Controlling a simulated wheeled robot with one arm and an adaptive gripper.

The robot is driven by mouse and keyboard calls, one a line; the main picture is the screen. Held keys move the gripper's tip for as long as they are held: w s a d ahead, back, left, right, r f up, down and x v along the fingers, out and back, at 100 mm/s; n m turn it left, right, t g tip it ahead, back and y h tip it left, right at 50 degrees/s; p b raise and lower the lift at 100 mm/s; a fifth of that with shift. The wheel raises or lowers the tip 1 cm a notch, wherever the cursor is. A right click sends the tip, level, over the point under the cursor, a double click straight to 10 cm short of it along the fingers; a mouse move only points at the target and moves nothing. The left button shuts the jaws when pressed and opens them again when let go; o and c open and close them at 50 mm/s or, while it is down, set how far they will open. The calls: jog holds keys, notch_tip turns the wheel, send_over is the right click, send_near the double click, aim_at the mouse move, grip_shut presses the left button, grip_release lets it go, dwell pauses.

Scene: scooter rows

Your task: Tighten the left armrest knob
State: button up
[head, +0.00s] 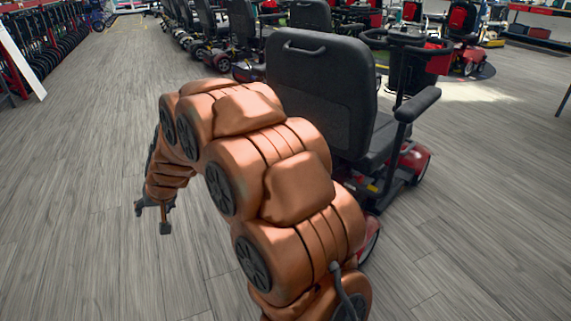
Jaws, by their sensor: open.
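A red mobility scooter (408,165) stands right of centre, its black seat back (322,90) turned toward me. Its right-hand armrest (417,104) in the picture shows. The left armrest and its knob are hidden behind the seat back and my arm. My gripper (152,217) hangs low at the left, over the floor, pointing down with its fingers apart. It is open and empty, well apart from the scooter.
Several scooters (208,28) stand in a row behind, with more at the back right. A dense row of wheeled items (40,45) and a leaning white panel (20,60) line the left. The wood-look floor (90,170) is clear at left and front right.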

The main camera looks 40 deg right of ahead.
jog(key=w+d+f+m+t+h, duration=0.1)
jog(key=w+d+m+t+h, duration=0.2)
jog(key=w+d, duration=0.8)
jog(key=w+d+f+m+h+p, duration=0.1)
jog(key=w+d+f+m+h, duration=0.2)
jog(key=d, duration=0.6)
jog(key=w+d+f+m+h+p, duration=0.1)
jog(key=w+d+f+m+h, duration=0.1)
jog(key=w+d+h, duration=0.45)
jog(key=s+d+f+m+g+h, duration=0.4)
jog(key=s+d, duration=0.4)
jog(key=d, duration=0.2)
jog(key=s+d+f+m+g+h, duration=0.3)
jog(key=s+d+f+g, duration=0.15)
jog(key=s+d, duration=0.4)
jog(key=w+d+b, duration=0.1)
jog(key=d, duration=0.7)
jog(key=shift+r, duration=0.45)
jog(key=shift+w, duration=0.1)
